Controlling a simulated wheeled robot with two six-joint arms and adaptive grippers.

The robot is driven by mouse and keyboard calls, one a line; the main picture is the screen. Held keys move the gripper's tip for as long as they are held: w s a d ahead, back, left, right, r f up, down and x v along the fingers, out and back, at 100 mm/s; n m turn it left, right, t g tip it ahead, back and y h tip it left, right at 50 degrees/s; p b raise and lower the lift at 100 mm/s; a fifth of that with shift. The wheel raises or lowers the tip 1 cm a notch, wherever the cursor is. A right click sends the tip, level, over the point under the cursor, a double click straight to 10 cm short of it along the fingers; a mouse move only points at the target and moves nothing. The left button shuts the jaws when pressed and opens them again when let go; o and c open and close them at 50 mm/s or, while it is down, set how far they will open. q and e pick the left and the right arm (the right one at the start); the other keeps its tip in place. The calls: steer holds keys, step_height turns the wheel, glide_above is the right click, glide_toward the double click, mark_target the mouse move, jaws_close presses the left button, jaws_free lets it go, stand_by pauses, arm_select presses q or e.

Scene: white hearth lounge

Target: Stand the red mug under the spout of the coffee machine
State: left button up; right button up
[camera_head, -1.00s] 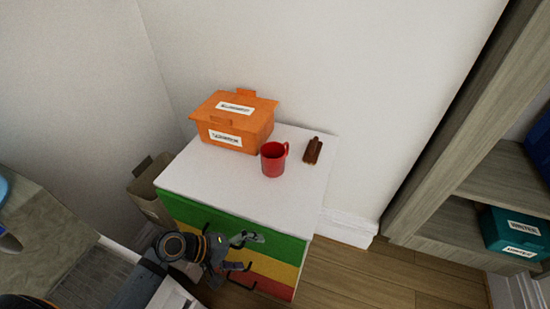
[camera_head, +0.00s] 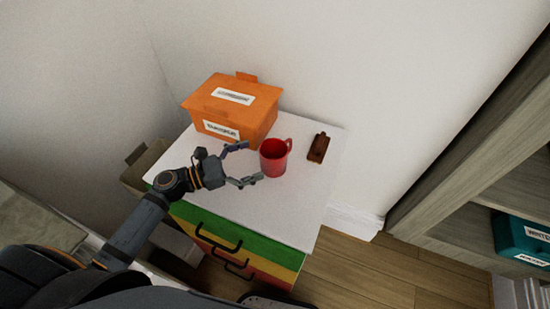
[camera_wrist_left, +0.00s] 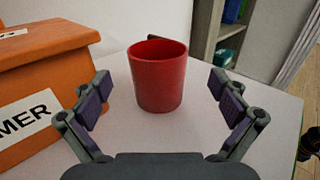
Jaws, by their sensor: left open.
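The red mug (camera_head: 273,158) stands upright on the white top of a small cabinet (camera_head: 240,205), its handle toward the back right. My left gripper (camera_head: 250,163) is open, with its fingers pointing at the mug from the left and a small gap before it. In the left wrist view the mug (camera_wrist_left: 158,76) stands ahead, centred between the two spread fingers (camera_wrist_left: 162,95) and apart from both; its handle is hidden there. No coffee machine shows in any view.
An orange labelled box (camera_head: 233,108) stands close beside the left gripper, at the back left of the cabinet top. A small brown object (camera_head: 319,147) lies right of the mug. A wooden shelf (camera_head: 465,170) with a teal box (camera_head: 522,240) stands at the right. The cabinet top's front right is bare.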

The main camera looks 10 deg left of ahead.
mark_target(285, 147)
arm_select(q)
steer(key=shift+w+d+f, duration=0.1)
steer(key=shift+w+d, duration=0.6)
steer(key=shift+w, duration=0.1)
steer(key=shift+d, duration=0.1)
steer(key=p+x, duration=0.1)
steer(key=x, duration=0.3)
steer(key=shift+w+d+p, duration=0.2)
steer(key=shift+d+p, duration=0.1)
steer(key=shift+d, duration=0.15)
arm_select(e)
steer(key=shift+w+r, duration=0.95)
steer(key=shift+w, duration=0.3)
arm_select(q)
steer(key=c, duration=1.6)
arm_select(e)
steer(key=shift+w+t, duration=0.3)
steer(key=shift+w, duration=0.1)
